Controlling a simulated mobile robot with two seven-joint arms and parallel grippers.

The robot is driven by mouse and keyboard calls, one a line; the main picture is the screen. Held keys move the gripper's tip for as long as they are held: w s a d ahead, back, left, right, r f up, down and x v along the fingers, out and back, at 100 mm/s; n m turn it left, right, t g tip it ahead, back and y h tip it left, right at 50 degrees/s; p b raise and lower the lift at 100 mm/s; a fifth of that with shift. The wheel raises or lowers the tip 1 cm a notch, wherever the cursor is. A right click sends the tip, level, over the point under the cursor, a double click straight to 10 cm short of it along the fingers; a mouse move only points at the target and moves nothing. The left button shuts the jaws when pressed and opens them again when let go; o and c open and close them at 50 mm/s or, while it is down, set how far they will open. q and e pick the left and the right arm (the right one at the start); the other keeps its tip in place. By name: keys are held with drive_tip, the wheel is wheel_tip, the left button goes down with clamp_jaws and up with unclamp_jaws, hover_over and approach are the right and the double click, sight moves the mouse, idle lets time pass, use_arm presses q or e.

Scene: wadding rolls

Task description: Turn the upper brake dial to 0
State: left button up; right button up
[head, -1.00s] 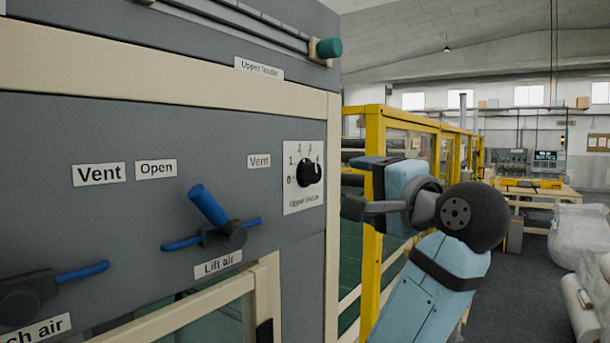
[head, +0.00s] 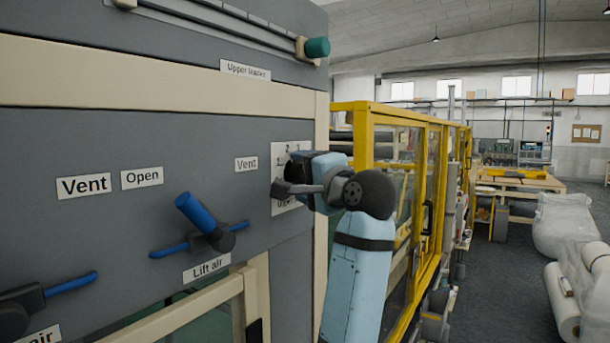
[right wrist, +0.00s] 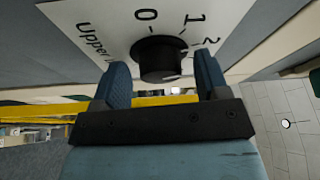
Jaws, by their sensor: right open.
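The upper brake dial is a round black knob (right wrist: 160,58) on a white plate (right wrist: 92,22) marked with 0, 1 and 2 in the right wrist view. My right gripper (right wrist: 162,80) is open, with one blue-grey finger on each side of the knob; whether the fingers touch it I cannot tell. The knob's exact setting is not clear. My left gripper is not in view.
Left of the dial, the grey panel (head: 130,125) carries a blue-handled Lift air valve (head: 203,215) and another blue lever (head: 70,284). A yellow-framed guard (head: 364,180) stands to the right behind my arm. Wrapped rolls (head: 565,225) lie at far right.

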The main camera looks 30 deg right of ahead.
drive_tip(key=shift+c, duration=0.4)
drive_tip(key=c, duration=0.8)
drive_tip(key=shift+c, duration=0.2)
drive_tip(key=shift+n, duration=0.3)
drive_tip(key=shift+d+f+n+t+y+b, duration=0.1)
drive_tip(key=shift+n+t+y+b, duration=0.25)
drive_tip(key=shift+n+y+b, duration=1.85)
drive_tip(key=shift+d+f+n+t+y+p, duration=0.15)
drive_tip(key=shift+n+t+y+p, duration=0.4)
drive_tip(key=shift+n, duration=3.85)
drive_tip(key=shift+d+n+t+y+b, duration=0.15)
drive_tip(key=shift+n+y+b, duration=0.45)
drive_tip(key=shift+n+y, duration=1.8)
drive_tip(key=shift+n+h, duration=0.75)
drive_tip(key=shift+n, duration=0.35)
